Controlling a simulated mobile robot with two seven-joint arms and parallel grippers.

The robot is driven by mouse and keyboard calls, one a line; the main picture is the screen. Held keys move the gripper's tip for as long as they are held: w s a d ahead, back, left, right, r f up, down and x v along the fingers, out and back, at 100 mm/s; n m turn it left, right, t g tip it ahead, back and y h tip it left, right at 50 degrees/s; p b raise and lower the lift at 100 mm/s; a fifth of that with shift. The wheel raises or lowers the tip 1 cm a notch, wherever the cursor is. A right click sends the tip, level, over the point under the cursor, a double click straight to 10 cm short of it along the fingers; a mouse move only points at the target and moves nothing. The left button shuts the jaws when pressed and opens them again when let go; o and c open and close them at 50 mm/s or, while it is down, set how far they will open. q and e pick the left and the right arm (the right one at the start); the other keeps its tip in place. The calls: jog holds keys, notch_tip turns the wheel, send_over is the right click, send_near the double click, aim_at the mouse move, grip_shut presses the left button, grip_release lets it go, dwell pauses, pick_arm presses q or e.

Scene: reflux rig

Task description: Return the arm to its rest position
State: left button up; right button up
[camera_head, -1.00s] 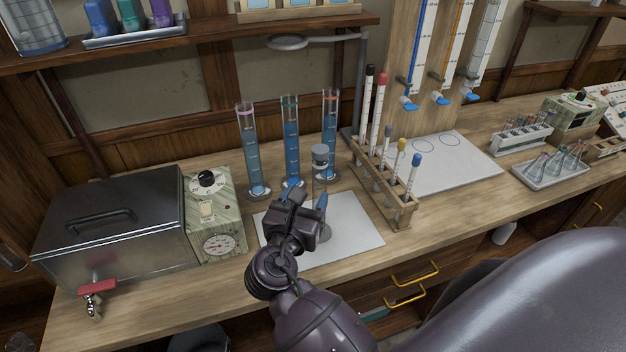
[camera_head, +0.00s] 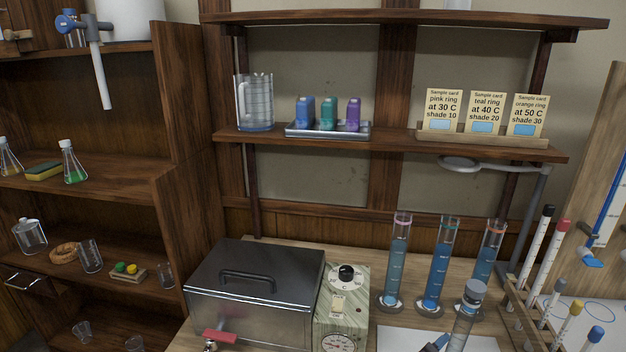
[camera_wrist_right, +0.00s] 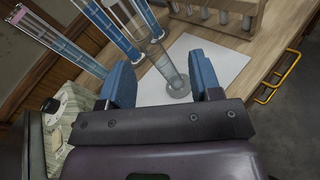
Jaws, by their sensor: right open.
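My right gripper (camera_wrist_right: 163,84) is open, its two blue fingers apart with nothing gripped between them. In the right wrist view a clear glass vessel with a round base (camera_wrist_right: 172,72) stands upright on a white sheet (camera_wrist_right: 222,62), just beyond the fingertips. In the head view only a small part of my right gripper (camera_head: 435,344) shows at the bottom edge, left of this grey-topped vessel (camera_head: 466,312). The rest of my right arm is below the picture. My left gripper is in neither view.
Three tall cylinders of blue liquid (camera_head: 436,270) stand behind the vessel. A metal box (camera_head: 250,290) and a dial unit (camera_head: 341,305) are to the left. A wooden tube rack (camera_head: 525,318) is to the right. A shelf with sample cards (camera_head: 487,112) hangs above.

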jog(key=s+d+f+m+g+y, duration=0.5)
jog(key=s+f+m, duration=0.4)
jog(key=m, duration=0.4)
jog(key=s+a+m+g+y, duration=0.1)
jog(key=s+a+m+y, duration=0.2)
jog(key=s+m+y, duration=0.55)
jog(key=w+f+t, duration=0.6)
jog(key=f+t, duration=0.1)
jog(key=f, duration=0.4)
jog(key=shift+f+t+h, duration=0.15)
jog(key=shift+t+h, duration=0.15)
jog(key=shift+h, duration=0.05)
jog(key=shift+w+d, duration=0.1)
dwell(0.7)
